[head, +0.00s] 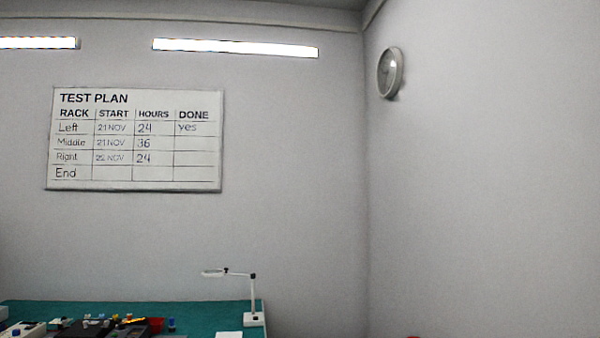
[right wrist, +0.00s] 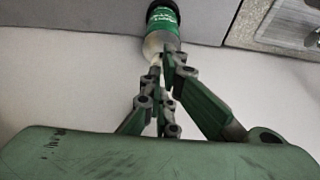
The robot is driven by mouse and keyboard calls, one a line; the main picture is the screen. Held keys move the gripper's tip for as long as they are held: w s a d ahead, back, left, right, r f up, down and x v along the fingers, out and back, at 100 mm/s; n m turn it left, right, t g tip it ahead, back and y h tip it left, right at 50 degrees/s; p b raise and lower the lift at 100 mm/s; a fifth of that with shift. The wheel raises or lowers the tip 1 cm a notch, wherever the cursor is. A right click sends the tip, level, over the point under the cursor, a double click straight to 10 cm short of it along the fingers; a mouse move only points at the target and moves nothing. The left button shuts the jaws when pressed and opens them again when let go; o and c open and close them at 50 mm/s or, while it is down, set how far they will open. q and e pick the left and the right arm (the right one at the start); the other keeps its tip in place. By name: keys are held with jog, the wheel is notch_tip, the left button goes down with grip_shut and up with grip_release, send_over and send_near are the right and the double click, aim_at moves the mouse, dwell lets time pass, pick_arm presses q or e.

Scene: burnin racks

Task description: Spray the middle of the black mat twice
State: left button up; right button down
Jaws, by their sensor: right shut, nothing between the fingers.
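In the right wrist view a small bottle (right wrist: 163,24) with a black end, a green label and a clear part lies or stands just beyond my right gripper (right wrist: 164,68). The right gripper's fingers are closed together and hold nothing. Its tips overlap the bottle's near end in the picture; I cannot tell if they touch it. In the head view a dark flat thing (head: 90,328) is cut off by the bottom edge; I cannot tell if it is the black mat. My left gripper is not in view.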

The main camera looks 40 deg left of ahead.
jog(key=shift+f, duration=0.4)
jog(key=shift+r, duration=0.65)
jog(key=shift+r, duration=0.1)
dwell(0.4)
jog(key=shift+r+p, duration=1.2)
jog(key=shift+r, duration=1.2)
